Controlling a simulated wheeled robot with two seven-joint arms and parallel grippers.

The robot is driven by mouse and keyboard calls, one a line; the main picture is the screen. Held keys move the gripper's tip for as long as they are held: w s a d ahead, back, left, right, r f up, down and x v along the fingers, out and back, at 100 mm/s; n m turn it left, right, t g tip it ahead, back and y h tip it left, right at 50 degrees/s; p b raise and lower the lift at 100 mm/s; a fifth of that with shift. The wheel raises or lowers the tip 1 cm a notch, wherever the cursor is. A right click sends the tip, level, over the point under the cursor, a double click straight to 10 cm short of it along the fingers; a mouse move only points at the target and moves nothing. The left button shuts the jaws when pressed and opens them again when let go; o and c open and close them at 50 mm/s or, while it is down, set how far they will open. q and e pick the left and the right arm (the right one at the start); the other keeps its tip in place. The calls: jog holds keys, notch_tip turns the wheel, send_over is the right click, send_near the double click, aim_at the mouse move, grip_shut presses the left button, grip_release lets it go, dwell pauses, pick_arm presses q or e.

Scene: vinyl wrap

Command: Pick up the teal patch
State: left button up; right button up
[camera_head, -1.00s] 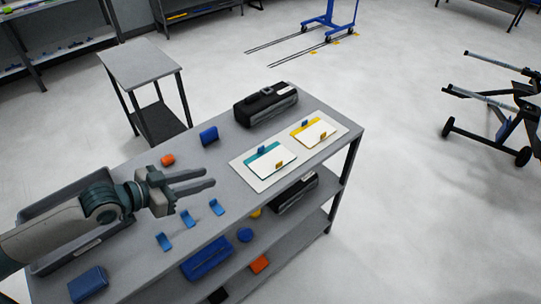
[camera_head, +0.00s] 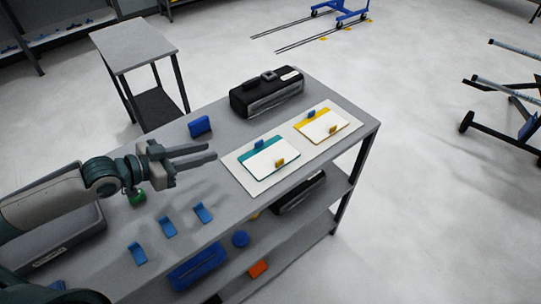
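The teal patch (camera_head: 250,152) is a white sheet with a teal band, lying flat on a pale board (camera_head: 237,173) on the workbench. A blue clip (camera_head: 258,144) and a yellow clip (camera_head: 280,163) stand at its edges. My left gripper (camera_head: 212,152) is left of the board, its two fingers apart and pointing toward the patch. Nothing shows between the fingers. It appears to be above the bench and apart from the patch. My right gripper is not in view.
A yellow-banded sheet (camera_head: 322,127) lies right of the patch. A black case (camera_head: 266,93) stands behind. A blue block (camera_head: 200,126), several blue clips (camera_head: 168,227), a green round thing (camera_head: 137,198) and a grey tray (camera_head: 75,235) are also on the bench (camera_head: 222,215).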

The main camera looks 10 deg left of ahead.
pick_arm(q)
jog(key=shift+w+f, duration=0.1)
jog(key=shift+f, duration=0.05)
dwell(0.3)
jog(key=shift+p+x, duration=0.3)
jog(key=shift+x, duration=0.55)
jog(key=p, duration=0.3)
send_over(242, 156)
jog(key=f, duration=0.3)
jog(key=shift+s+a+f, duration=0.15)
jog(key=shift+s+f, duration=0.05)
jog(key=shift+w+f, duration=0.1)
jog(key=shift+f, duration=0.05)
